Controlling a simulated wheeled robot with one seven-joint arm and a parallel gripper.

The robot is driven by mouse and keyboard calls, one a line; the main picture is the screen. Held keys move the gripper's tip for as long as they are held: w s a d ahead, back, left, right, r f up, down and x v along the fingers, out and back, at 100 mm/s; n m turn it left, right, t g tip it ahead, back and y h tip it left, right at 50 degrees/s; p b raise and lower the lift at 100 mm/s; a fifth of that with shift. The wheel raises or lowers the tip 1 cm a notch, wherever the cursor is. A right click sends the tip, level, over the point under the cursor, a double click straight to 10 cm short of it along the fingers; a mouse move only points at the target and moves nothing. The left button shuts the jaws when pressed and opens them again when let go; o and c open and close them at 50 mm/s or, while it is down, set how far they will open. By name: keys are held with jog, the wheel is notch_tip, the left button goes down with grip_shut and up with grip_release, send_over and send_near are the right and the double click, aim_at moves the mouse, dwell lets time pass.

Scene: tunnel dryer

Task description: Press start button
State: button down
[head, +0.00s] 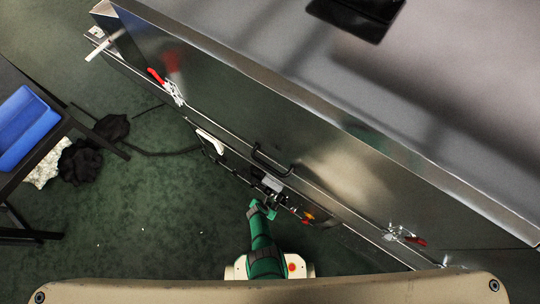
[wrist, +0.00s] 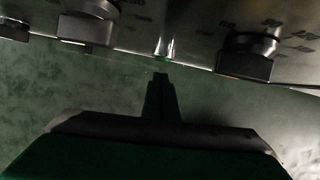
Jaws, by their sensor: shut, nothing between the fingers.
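The dryer's front control panel (wrist: 200,30) crosses the top of the wrist view, with dark round knobs on it. Between the knobs is a small shiny metal part with a green tint (wrist: 164,50), which looks like the start button; its face is not clearly visible. My gripper (wrist: 160,76) is shut and empty, its tips just below and in front of this part in the picture. A small gap seems to show; I cannot tell whether they touch. In the head view my green arm reaches up to the dryer's front side, and the button cannot be made out.
The large metal dryer (head: 350,130) fills the upper right. Its front carries a black handle (head: 268,163), red-handled clamps (head: 156,76) (head: 415,241) and a red-orange part (head: 308,217). A table with a blue bin (head: 25,125) stands left. Green floor lies between.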

aim_at(272, 197)
jog(key=shift+w+d, duration=0.4)
jog(key=shift+w, duration=0.2)
jog(key=shift+w+d, duration=0.65)
jog(key=shift+w, duration=0.35)
jog(key=shift+w+a+r, duration=0.1)
jog(key=shift+w+a, duration=0.1)
jog(key=shift+w, duration=0.15)
jog(key=shift+s+a, duration=0.15)
jog(key=shift+s, duration=0.05)
jog(key=s+a, duration=0.2)
jog(key=s, duration=0.3)
jog(key=v, duration=0.9)
jog(key=shift+s+r, duration=0.15)
jog(key=shift+s, duration=0.25)
